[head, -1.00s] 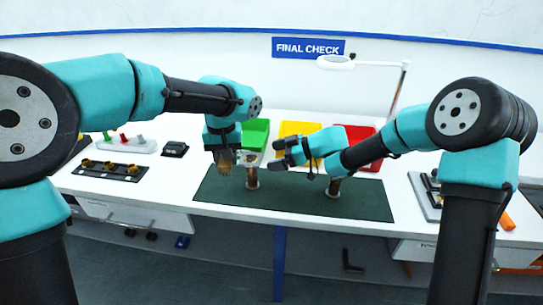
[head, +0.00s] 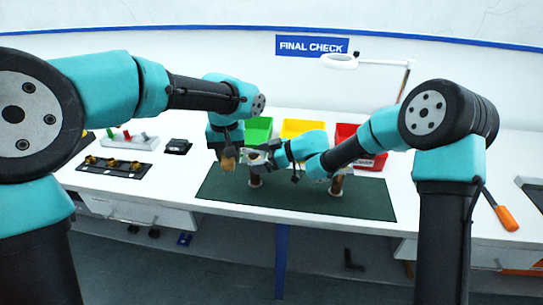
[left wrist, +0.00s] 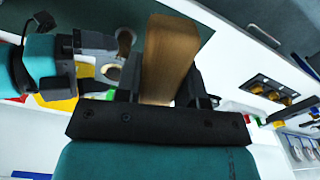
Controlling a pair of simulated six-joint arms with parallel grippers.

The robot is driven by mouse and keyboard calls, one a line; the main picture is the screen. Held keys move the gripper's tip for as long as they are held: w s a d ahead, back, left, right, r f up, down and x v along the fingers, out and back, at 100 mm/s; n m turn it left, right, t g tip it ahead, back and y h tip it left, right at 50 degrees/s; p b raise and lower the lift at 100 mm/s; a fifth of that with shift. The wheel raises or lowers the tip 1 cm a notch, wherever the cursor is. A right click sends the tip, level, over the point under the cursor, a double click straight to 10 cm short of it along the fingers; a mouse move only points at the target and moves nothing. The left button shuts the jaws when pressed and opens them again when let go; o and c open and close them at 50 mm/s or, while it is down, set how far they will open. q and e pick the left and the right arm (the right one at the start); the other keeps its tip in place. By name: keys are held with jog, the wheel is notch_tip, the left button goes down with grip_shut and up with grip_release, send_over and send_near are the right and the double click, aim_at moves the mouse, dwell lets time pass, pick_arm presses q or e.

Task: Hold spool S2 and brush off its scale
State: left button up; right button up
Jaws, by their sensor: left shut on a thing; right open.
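Two spools stand upright on the green mat (head: 300,202), a left one (head: 255,179) and a right one (head: 337,186); no label shows which is S2. My left gripper (head: 227,150) is shut on a wooden block-like piece (head: 228,163), probably the brush, held above the mat left of the left spool. The wooden piece fills the jaws in the left wrist view (left wrist: 168,58); its bristles are not visible. My right gripper (head: 259,157) is open at the top of the left spool; whether it touches cannot be told. My right arm partly hides the right spool.
Green (head: 257,131), yellow (head: 303,128) and red (head: 374,162) bins stand behind the mat. A holder with brass parts (head: 115,167) and a black block (head: 178,147) lie left. A lamp (head: 340,61) stands behind; an orange-handled tool (head: 506,218) lies right.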

jog(key=shift+w+a+f, duration=0.15)
jog(key=shift+a+f, duration=0.1)
jog(key=shift+a, duration=0.35)
jog(key=shift+c, duration=0.5)
jog(key=c, duration=1.2)
jog(key=o, duration=1.3)
jog(key=c, duration=1)
